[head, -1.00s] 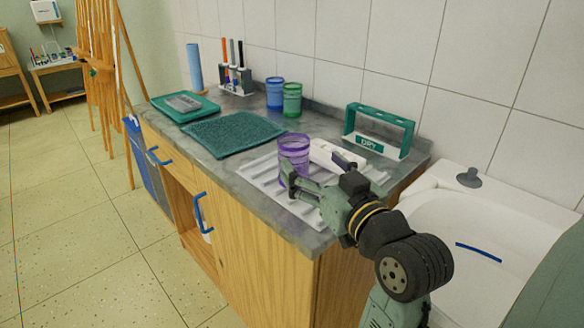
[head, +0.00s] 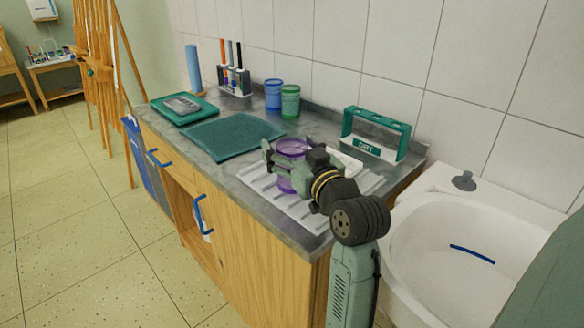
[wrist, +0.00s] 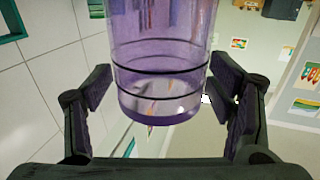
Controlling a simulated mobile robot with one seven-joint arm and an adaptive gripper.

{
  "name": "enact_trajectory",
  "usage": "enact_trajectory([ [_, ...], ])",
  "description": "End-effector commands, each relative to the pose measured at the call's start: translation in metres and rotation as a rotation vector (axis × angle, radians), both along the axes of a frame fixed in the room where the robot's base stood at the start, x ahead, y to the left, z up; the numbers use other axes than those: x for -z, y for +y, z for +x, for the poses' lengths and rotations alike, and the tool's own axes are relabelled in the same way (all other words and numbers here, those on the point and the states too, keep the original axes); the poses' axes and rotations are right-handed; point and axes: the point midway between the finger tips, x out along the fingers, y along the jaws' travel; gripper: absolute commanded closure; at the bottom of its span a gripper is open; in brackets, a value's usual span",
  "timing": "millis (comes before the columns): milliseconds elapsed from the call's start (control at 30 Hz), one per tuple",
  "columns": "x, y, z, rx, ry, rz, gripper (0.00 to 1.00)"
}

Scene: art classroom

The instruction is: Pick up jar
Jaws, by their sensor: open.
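A purple see-through jar (head: 291,148) stands on the white ribbed drying tray (head: 262,187) near the counter's front right. My gripper (head: 290,160) is at the jar, and its parts hide some of the jar in the head view. In the wrist view the jar (wrist: 160,70) lies between the two dark fingers of my gripper (wrist: 160,108), with a visible gap on each side. The fingers are open and do not grip it. A blue jar (head: 273,95) and a green jar (head: 290,102) stand farther back by the wall.
A green DRY rack (head: 376,132) stands at the back right, close to a white item (head: 348,162) on the tray. A teal mat (head: 232,137) lies left of the tray. A white sink (head: 440,240) is at right.

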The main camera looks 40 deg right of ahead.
Motion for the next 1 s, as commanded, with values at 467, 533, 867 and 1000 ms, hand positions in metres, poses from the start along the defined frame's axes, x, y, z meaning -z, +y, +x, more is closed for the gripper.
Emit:
enact_trajectory([
  [467, 0.0001, 0.0002, -0.0004, 0.000, 0.000, 0.000, 0.49],
  [533, 0.0002, 0.0002, -0.0004, 0.000, 0.000, 0.000, 0.54],
  [867, 0.0002, 0.0001, -0.0005, 0.000, 0.000, 0.000, 0.76],
  [1000, 0.0000, 0.0001, -0.0005, 0.000, 0.000, 0.000, 0.85],
])
